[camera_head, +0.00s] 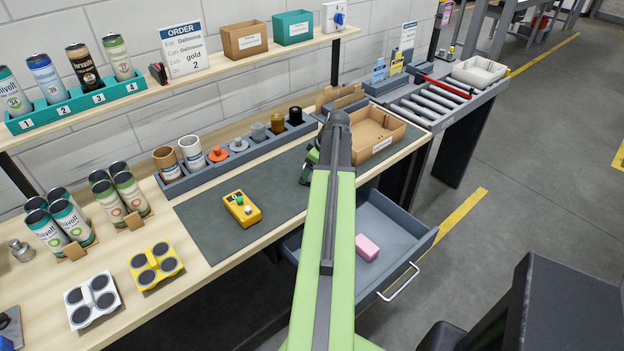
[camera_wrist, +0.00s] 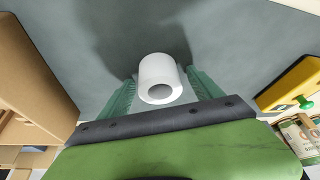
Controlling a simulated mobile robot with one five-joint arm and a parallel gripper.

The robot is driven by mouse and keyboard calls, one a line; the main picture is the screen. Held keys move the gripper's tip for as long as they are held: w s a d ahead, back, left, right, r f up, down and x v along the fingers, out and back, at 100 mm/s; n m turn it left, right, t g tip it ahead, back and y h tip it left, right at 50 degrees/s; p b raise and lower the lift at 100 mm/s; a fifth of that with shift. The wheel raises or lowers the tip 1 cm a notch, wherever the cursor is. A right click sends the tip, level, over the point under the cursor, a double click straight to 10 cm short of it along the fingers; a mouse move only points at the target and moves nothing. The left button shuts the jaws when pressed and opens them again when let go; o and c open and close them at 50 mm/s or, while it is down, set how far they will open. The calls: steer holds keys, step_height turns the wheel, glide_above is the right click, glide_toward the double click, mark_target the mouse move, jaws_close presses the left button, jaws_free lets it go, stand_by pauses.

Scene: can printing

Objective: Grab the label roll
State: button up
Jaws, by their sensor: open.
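The label roll (camera_wrist: 158,72) is a white hollow roll on the grey mat, in the middle of the wrist view. Its round hole faces my gripper (camera_wrist: 163,88). My gripper is open, with one green finger on each side of the roll. The roll lies between the fingers; I cannot tell whether either touches it. In the head view my own green arm hides the roll and most of the gripper; only a part of the gripper (camera_head: 309,166) shows beside the arm.
A yellow device (camera_head: 242,208) with a green button lies on the mat (camera_head: 205,232); it also shows in the wrist view (camera_wrist: 290,84). An open cardboard box (camera_head: 378,135) stands to the right. Below, an open drawer (camera_head: 415,243) holds a pink block (camera_head: 367,247).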

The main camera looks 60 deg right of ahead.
steer(key=shift+r, duration=0.1)
steer(key=c, duration=1.5)
steer(key=shift+r+p, duration=0.65)
steer(key=shift+p, duration=0.15)
steer(key=r+p, duration=0.4)
steer(key=shift+d, duration=0.3)
steer(key=d+r+p, duration=0.1)
steer(key=d, duration=0.2)
steer(key=d+r+p, duration=0.2)
steer(key=d, duration=0.2)
steer(key=d+r+p, duration=0.2)
steer(key=d, duration=0.2)
steer(key=shift+s+d+r, duration=0.1)
steer(key=shift+s+r, duration=0.15)
steer(key=shift+s, duration=0.05)
